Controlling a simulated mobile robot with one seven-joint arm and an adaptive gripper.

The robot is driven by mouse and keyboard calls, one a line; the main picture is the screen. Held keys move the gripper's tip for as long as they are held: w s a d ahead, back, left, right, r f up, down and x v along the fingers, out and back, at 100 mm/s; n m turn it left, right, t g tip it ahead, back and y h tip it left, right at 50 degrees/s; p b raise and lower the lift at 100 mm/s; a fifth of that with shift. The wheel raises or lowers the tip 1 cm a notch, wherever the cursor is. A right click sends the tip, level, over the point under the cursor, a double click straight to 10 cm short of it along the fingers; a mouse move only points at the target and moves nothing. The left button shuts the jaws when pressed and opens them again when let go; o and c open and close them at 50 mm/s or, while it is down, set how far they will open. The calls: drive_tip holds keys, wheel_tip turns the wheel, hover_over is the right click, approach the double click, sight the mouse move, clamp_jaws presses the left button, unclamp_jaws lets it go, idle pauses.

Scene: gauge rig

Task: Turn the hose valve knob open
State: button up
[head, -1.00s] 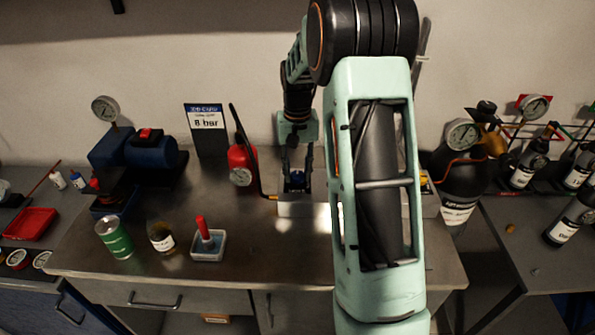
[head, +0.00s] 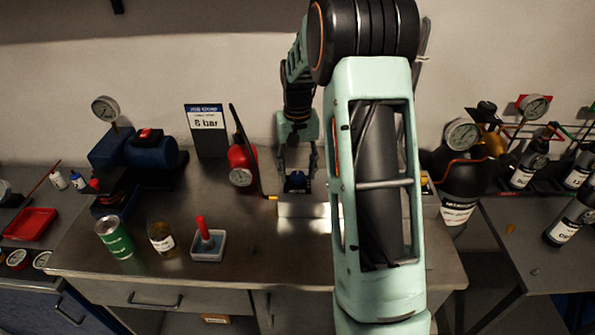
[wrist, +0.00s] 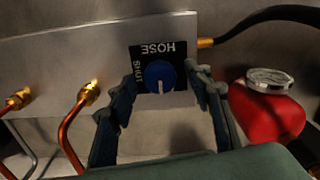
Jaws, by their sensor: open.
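The blue hose valve knob (wrist: 159,75) sits on a black plate on the grey metal panel (wrist: 60,62). The plate reads HOSE and SHUT, upside down in the wrist view. A white mark on the knob points down in that view, while SHUT is at the left. In the head view the knob (head: 296,181) is low between my fingers. My gripper (wrist: 166,80) is open, one finger on each side of the knob, with gaps showing. Whether a finger touches it, I cannot tell. It also shows in the head view (head: 297,166).
Brass fittings with copper pipes (wrist: 87,94) stand at the left in the wrist view. A red bottle with a gauge (wrist: 268,105) and a black hose (wrist: 265,20) are at the right.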

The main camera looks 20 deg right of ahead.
sight(297, 174)
wheel_tip(297, 174, up, 12)
idle(0.4)
drive_tip(key=shift+f, duration=0.1)
